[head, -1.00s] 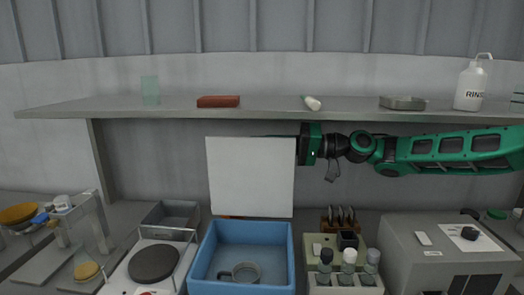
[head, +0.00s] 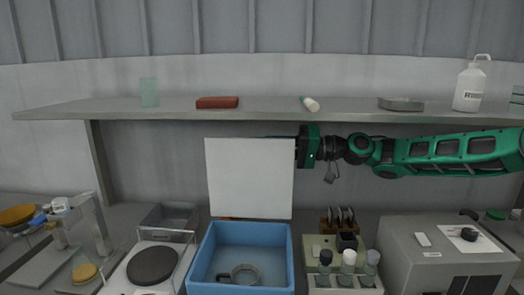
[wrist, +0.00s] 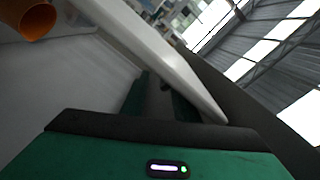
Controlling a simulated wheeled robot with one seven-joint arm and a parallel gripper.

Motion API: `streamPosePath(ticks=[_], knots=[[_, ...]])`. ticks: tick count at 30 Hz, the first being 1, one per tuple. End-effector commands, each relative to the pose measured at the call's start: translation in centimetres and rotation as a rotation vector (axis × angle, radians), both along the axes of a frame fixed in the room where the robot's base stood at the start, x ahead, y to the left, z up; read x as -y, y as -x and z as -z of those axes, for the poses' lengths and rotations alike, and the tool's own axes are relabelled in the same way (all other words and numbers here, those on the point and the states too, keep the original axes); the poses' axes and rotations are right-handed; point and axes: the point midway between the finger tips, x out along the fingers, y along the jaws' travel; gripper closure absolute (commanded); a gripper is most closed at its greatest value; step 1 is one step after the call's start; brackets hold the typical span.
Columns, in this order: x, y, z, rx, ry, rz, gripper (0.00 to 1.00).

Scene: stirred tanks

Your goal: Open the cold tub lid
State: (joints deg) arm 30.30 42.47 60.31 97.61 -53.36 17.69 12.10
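The blue cold tub (head: 241,288) stands on the bench in the middle of the head view. Its white lid (head: 249,178) stands upright at the tub's back edge, so the tub is open from above. A grey ring (head: 245,273) lies inside the tub. My gripper (wrist: 160,92) is at the lid's upper right edge, with its fingers mostly hidden behind the lid in the head view. In the wrist view the lid (wrist: 165,55) runs as a white slab close beside the fingers. I cannot tell whether the fingers are open or shut, or touch the lid.
A shelf (head: 350,116) with a brown block (head: 217,102) and a white bottle (head: 470,87) runs just above my arm. A hotplate (head: 152,266) stands left of the tub. A rack of capped vials (head: 347,281) and a grey box machine (head: 440,252) stand to the right.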

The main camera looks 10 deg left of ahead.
Motion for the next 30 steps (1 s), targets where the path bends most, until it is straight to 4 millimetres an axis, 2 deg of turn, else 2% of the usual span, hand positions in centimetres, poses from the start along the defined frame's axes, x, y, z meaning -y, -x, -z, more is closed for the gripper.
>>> streamPosePath(ticks=[8, 21, 25, 30], knots=[[0.8, -0.1, -0.1, 0.001, -0.001, 0.002, 0.74], [8.3, -0.7, 0.1, -0.001, 0.0, 0.004, 0.74], [9.8, -0.8, 0.1, -0.001, 0.0, 0.001, 0.74], [10.7, -0.8, 0.1, -0.002, 0.0, 0.0, 0.74]])
